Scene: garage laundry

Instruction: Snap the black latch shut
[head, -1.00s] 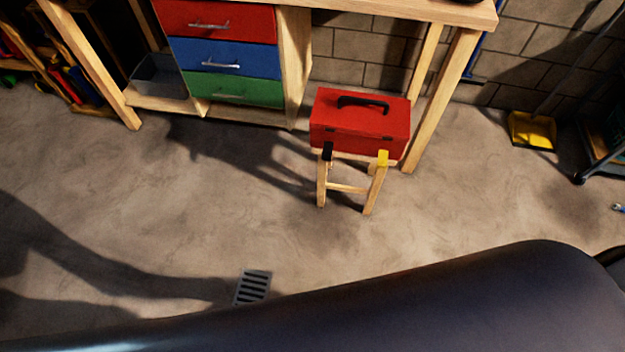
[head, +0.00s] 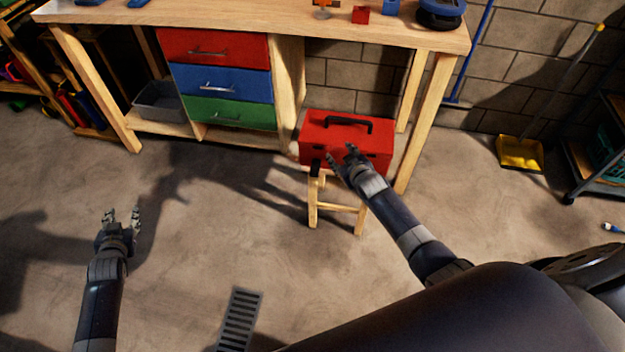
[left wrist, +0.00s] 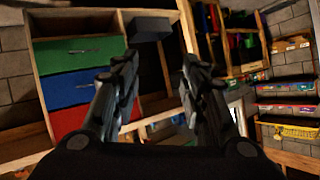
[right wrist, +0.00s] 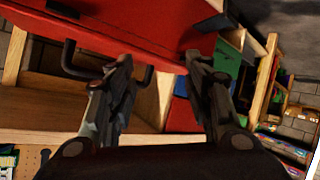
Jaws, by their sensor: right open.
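The red toolbox (head: 345,136) with a black handle (head: 345,121) sits on a small wooden stool (head: 338,209). The black latch (head: 316,165) shows at the left of its front face, hanging near the stool top. The yellow latch seen earlier is hidden behind my right gripper. My right gripper (head: 342,156) is open and empty in front of the toolbox, just right of the black latch; contact cannot be told. In the right wrist view the toolbox (right wrist: 150,25) fills the top, above the open fingers. My left gripper (head: 123,215) is open and empty over the floor, well left.
A wooden workbench (head: 250,17) with red, blue and green drawers stands behind the stool. A grey bin (head: 160,102) sits on its lower shelf. A yellow dustpan (head: 520,152) is at the right. A floor drain (head: 239,320) lies in front. The floor left of the stool is clear.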

